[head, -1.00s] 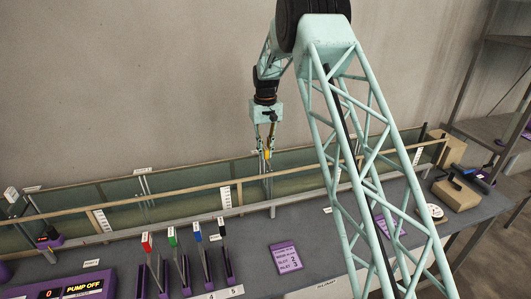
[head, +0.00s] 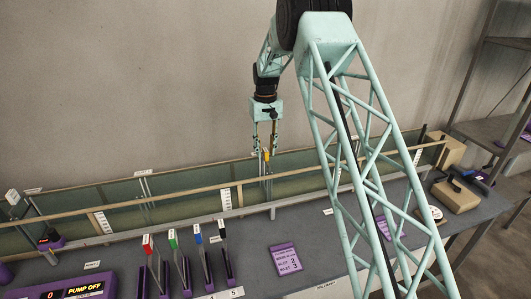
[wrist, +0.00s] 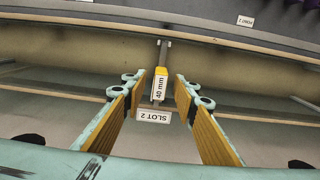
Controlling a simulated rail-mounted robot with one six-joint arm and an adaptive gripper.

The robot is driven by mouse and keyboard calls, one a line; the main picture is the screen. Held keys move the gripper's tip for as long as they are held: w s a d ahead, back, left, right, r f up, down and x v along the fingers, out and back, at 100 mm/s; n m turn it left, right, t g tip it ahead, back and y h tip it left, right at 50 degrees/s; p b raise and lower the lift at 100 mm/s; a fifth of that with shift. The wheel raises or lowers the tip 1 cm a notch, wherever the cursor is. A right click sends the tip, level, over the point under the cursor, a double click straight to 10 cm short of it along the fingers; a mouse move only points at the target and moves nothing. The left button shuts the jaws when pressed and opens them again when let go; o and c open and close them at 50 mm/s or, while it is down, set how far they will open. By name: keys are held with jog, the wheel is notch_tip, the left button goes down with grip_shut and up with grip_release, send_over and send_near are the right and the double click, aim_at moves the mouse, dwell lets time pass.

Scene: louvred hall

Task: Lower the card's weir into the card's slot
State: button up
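The weir (wrist: 160,84) has a yellow top and a white label reading 40 mm. It stands upright in the flume at the label SLOT 2 (wrist: 153,116); its lower part is hidden, so its seating depth cannot be told. Its yellow top also shows in the head view (head: 266,154). My gripper (head: 265,147) is above the flume, its fingers apart on either side of the weir's top, with clear gaps in the wrist view. The purple card (head: 286,260) lies on the bench; a slot line with a 2 seems readable, the rest is too small.
Several weirs with red, green, blue and black tops (head: 172,238) stand in a rack at the front. The flume's front rail (head: 170,197) runs across the bench. A pump box (head: 80,290) is at lower left, a tan block (head: 456,195) at right.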

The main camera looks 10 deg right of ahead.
jog(key=shift+r+p, duration=1.05)
jog(key=shift+r, duration=1.35)
notch_tip(320, 180, up, 12)
